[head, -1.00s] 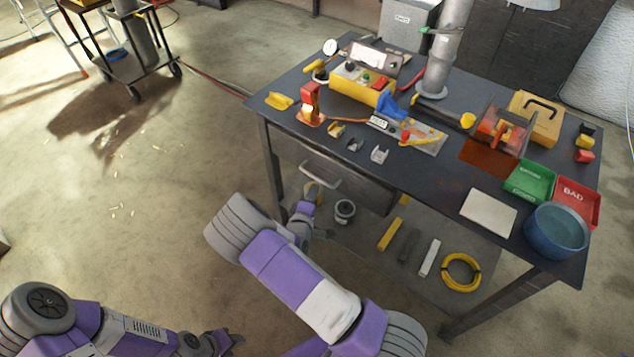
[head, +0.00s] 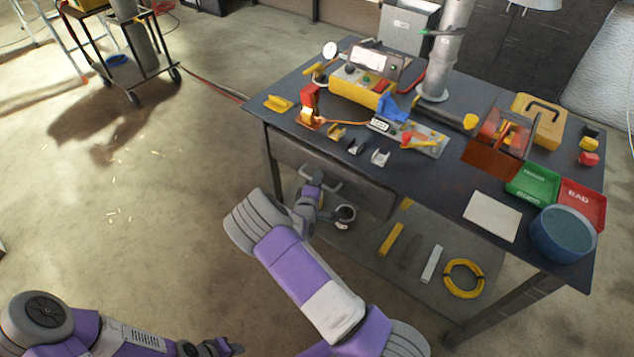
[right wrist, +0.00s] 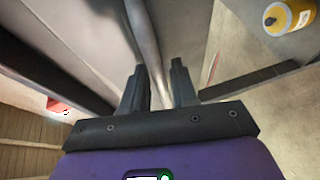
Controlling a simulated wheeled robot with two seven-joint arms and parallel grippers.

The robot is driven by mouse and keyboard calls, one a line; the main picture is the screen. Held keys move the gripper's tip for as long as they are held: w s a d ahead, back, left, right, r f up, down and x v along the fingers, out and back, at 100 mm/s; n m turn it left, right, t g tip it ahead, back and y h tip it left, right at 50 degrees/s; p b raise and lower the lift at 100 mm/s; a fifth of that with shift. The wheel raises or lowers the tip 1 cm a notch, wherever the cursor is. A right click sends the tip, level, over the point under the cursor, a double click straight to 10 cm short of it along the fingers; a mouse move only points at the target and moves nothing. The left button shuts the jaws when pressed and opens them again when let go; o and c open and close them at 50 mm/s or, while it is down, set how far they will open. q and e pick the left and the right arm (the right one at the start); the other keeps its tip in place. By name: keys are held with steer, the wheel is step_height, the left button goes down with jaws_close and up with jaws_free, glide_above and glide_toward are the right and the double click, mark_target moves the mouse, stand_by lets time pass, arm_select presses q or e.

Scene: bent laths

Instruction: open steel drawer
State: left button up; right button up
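The steel drawer (head: 362,190) is a dark grey front under the left part of the workbench top, and it looks shut. Its bar handle (head: 326,178) is partly hidden by my right gripper (head: 320,186), which is at the handle. In the right wrist view the two dark fingers of the right gripper (right wrist: 159,82) stand apart. The metal handle bar (right wrist: 146,45) runs into the gap between them; I cannot tell if either finger touches it. My left gripper (head: 228,348) is low at the bottom edge, far from the drawer, its fingers too small to read.
The workbench top (head: 455,185) carries a yellow control box (head: 358,92), a green tray (head: 533,181), a red tray (head: 582,203) and a blue bowl (head: 563,234). The lower shelf below the drawer holds a yellow cable coil (head: 463,279). The floor at left is open.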

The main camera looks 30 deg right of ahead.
jaws_close()
steer(key=shift+a, duration=0.15)
